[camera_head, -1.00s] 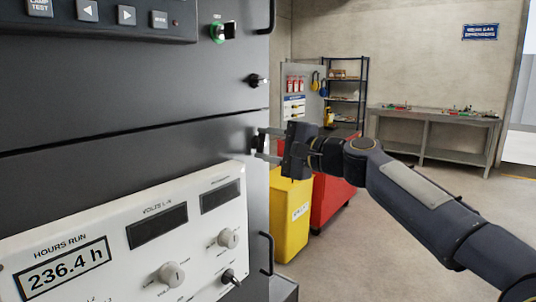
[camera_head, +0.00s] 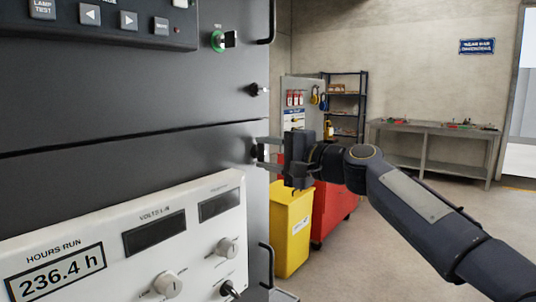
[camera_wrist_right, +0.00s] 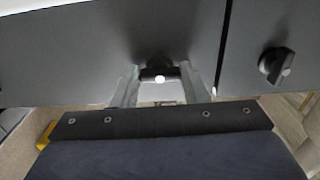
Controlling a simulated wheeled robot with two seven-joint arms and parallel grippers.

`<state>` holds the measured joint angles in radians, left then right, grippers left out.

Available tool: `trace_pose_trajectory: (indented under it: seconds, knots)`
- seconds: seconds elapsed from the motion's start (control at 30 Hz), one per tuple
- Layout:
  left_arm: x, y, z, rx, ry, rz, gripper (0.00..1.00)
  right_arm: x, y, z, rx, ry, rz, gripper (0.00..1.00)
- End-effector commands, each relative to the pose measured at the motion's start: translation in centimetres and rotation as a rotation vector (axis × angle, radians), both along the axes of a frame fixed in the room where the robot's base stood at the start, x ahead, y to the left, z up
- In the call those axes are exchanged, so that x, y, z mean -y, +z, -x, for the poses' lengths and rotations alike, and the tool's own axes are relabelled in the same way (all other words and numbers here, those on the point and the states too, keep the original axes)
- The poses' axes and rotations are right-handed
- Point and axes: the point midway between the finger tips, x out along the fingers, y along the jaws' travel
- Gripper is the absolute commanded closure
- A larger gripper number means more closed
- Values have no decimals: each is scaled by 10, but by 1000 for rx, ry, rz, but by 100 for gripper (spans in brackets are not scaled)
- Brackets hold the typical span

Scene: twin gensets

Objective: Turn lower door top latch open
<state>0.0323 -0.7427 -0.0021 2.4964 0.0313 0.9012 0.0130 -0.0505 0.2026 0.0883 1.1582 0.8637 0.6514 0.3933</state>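The lower door's top latch (camera_head: 254,151) is a small dark knob at the right edge of the grey cabinet front, just below the door seam. In the right wrist view the latch (camera_wrist_right: 159,75) is a dark bar with a white dot. My right gripper (camera_head: 259,152) is at the latch, its two fingers one above and one below it. In the wrist view the gripper (camera_wrist_right: 160,88) has a finger on each side of the latch, with narrow gaps. It looks open around the latch; contact is hard to tell. My left gripper is not in view.
The upper door latch (camera_head: 258,90) sits above the seam, near a green-ringed key switch (camera_head: 222,41). A white panel (camera_head: 130,240) with knobs is on the lower door, beside a handle (camera_head: 266,265). A yellow bin (camera_head: 291,230) and red cabinet (camera_head: 335,210) stand behind my gripper.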

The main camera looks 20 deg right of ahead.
Motion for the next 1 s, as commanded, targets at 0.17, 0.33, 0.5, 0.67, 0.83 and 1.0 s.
trace_pose_trajectory:
  seconds: [0.17, 0.33, 0.5, 0.67, 0.83, 1.0]
  knots:
    - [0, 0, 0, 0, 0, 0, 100, 0, -1, 0, -1, 1, 2, 38]
    - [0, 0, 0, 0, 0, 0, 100, 0, 0, 0, 0, 0, 1, 38]
    - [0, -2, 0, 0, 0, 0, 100, 3, 0, 3, 1, -1, 1, 38]
    - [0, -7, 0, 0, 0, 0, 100, 18, -2, 21, 1, -4, 2, 38]
    - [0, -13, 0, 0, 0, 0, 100, 36, -2, 45, 1, -3, 1, 38]
    - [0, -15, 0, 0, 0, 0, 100, 46, -1, 59, 0, -1, 1, 38]
